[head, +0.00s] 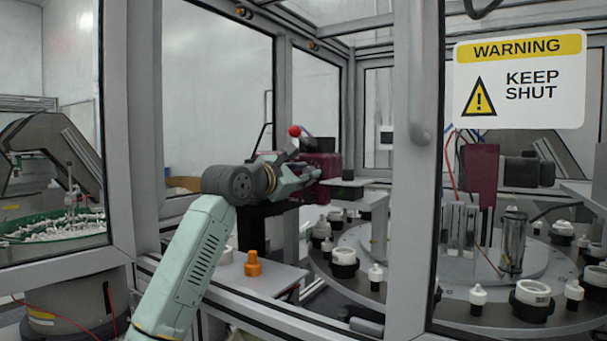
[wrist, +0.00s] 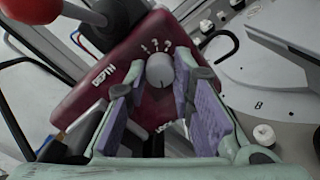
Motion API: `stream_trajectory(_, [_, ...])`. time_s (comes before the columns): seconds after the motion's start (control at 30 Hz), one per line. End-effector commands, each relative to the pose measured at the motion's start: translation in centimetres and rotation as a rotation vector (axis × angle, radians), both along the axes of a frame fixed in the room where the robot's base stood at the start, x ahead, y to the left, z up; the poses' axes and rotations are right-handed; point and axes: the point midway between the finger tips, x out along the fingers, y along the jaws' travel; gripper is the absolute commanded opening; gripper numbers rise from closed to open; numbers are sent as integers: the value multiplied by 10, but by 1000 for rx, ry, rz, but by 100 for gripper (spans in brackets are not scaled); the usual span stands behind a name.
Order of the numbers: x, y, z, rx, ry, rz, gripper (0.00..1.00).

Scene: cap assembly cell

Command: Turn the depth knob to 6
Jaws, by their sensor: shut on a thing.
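The depth knob (wrist: 160,70) is a round light-grey knob on a maroon panel (wrist: 88,95), seen near the middle of the wrist view. The panel carries the white word DEPTH, small white numerals beyond the knob and LOCK below it. The numerals are too small and partly covered to read surely, so the setting cannot be told. My gripper (wrist: 158,86) has its purple-padded fingers on either side of the knob and is shut on it. In the head view my gripper (head: 314,174) reaches the maroon box (head: 326,163); the knob is hidden there.
A red ball-topped lever (wrist: 88,14) stands close beside the panel. A rotary table (head: 385,292) with white and black fittings lies to the right. An orange part (head: 253,264) stands on a grey ledge below my arm. Cell frame posts (head: 408,160) stand around the opening.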

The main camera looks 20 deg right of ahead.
Motion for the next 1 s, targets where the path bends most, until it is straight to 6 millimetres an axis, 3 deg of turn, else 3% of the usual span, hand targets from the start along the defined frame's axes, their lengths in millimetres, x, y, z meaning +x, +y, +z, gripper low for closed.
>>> stream_trajectory(0.37, [0,0,-2,-117,153,0,0])
stream_trajectory(1.0, [0,0,-2,-475,611,1,0])
